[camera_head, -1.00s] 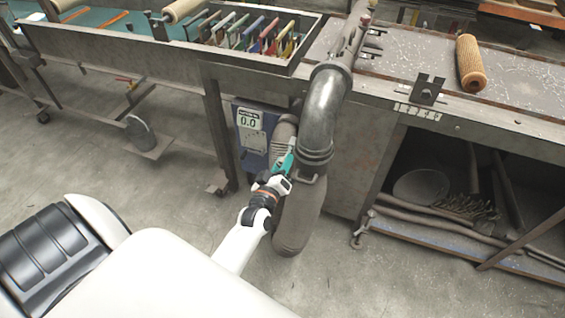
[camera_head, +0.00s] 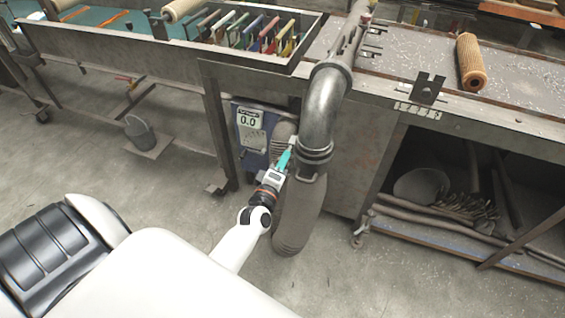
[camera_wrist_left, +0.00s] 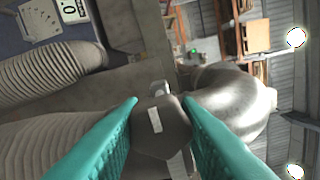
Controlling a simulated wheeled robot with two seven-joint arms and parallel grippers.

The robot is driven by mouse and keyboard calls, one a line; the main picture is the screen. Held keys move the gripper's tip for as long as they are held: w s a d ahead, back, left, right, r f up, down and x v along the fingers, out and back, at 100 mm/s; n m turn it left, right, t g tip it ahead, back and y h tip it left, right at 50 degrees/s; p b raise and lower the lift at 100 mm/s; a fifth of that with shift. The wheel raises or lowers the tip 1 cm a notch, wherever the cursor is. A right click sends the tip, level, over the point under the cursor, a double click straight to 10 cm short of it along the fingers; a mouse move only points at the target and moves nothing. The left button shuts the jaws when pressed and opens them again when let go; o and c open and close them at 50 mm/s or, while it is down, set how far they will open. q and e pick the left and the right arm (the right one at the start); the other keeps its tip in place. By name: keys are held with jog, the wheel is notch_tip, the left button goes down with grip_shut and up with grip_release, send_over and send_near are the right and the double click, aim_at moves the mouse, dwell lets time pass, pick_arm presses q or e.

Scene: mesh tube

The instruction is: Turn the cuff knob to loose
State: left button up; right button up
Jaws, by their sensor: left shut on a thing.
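The cuff knob (camera_wrist_left: 161,128) is a dark grey-brown faceted piece with a white stripe, seen between my left gripper's teal fingers in the left wrist view. My left gripper (camera_wrist_left: 160,105) is shut on it. In the head view, my left gripper (camera_head: 287,157) is at the cuff (camera_head: 316,152), on its left side, where the metal elbow pipe (camera_head: 322,105) meets the hanging grey bag-like tube (camera_head: 300,215). The knob itself is too small and covered to make out there. My right gripper is out of view.
A blue box with a display reading 0.0 (camera_head: 252,128) and a ribbed hose (camera_head: 281,135) are close behind my left gripper. The steel bench (camera_head: 365,150) stands around the pipe. A bucket (camera_head: 139,132) is at the left. The floor in front is clear.

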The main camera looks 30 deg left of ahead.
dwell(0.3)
pick_arm(q)
jog(key=o, duration=1)
jog(key=b+v, duration=0.2)
jog(key=v, duration=1)
jog(key=shift+s, duration=0.1)
jog(key=s+d+f+m+g+h, duration=0.2)
jog(key=s+d+f+m+g, duration=0.15)
jog(key=f, duration=0.65)
jog(key=s+d+f+m+g+h, duration=0.1)
jog(key=s+d+f+m+g, duration=0.2)
jog(key=f, duration=0.7)
jog(key=s+d+f+m+g+h, duration=0.2)
jog(key=s+f+m, duration=0.25)
jog(key=f, duration=0.55)
jog(key=s+a+f+m+g, duration=0.1)
jog(key=s+f+m+g, duration=0.1)
jog(key=s, duration=0.5)
jog(key=s+f+m+g, duration=0.3)
jog(key=s+f+m, duration=0.1)
jog(key=s+f, duration=0.3)
jog(key=s+a+f+m+g, duration=0.1)
jog(key=s+f+m+g, duration=0.2)
jog(key=s, duration=0.4)
jog(key=shift+s+a+f+y, duration=0.1)
jog(key=shift+a+f+y, duration=0.05)
jog(key=shift+f, duration=0.3)
jog(key=shift+s+a+f+y, duration=0.1)
jog(key=shift+a+f+y, duration=0.05)
jog(key=shift+f, duration=0.3)
